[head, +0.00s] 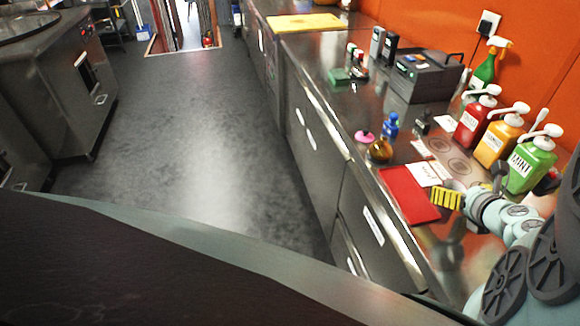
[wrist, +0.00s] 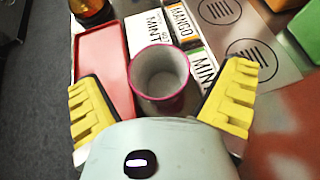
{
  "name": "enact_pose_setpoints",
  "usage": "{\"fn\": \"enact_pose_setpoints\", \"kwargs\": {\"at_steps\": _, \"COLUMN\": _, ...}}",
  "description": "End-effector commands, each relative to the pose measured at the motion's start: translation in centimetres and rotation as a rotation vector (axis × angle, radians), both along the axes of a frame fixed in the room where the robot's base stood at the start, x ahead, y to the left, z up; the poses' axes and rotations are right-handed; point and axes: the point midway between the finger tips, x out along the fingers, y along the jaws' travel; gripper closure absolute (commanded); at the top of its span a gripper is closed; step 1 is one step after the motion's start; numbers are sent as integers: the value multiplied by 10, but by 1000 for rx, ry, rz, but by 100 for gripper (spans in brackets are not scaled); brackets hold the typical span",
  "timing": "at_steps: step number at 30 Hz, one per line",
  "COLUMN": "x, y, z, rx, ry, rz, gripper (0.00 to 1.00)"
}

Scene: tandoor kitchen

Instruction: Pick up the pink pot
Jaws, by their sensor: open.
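A pot with a pink rim (wrist: 142,91) and a pale grey inside shows in the middle of the wrist view, seen from above through its open mouth. My gripper (wrist: 165,80) is open, with one yellow finger to the left of the pot and one to the right; gaps show on both sides. In the head view my gripper (head: 448,198) is over the counter beside the red board; I cannot make out the pot there. A small pink item (head: 364,137) lies farther back on the counter.
The red board (head: 408,195) lies left of the pot, near the counter edge. A brown round pot (head: 380,150) and blue bottle (head: 391,125) stand beyond. Red (head: 476,117), orange (head: 500,136) and green (head: 530,163) pump bottles line the wall side. Label cards (wrist: 150,33) lie around the pot.

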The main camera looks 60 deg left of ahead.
Motion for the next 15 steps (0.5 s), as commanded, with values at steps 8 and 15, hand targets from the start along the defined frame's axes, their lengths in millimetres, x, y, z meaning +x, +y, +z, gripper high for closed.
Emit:
{"fn": "enact_pose_setpoints", "kwargs": {"at_steps": 8, "x": 6, "y": 13, "z": -6, "rx": 0, "ry": -2, "rz": 5, "gripper": 4}}
{"fn": "enact_pose_setpoints", "kwargs": {"at_steps": 15, "x": 5, "y": 13, "z": -6, "rx": 0, "ry": -1, "rz": 5, "gripper": 9}}
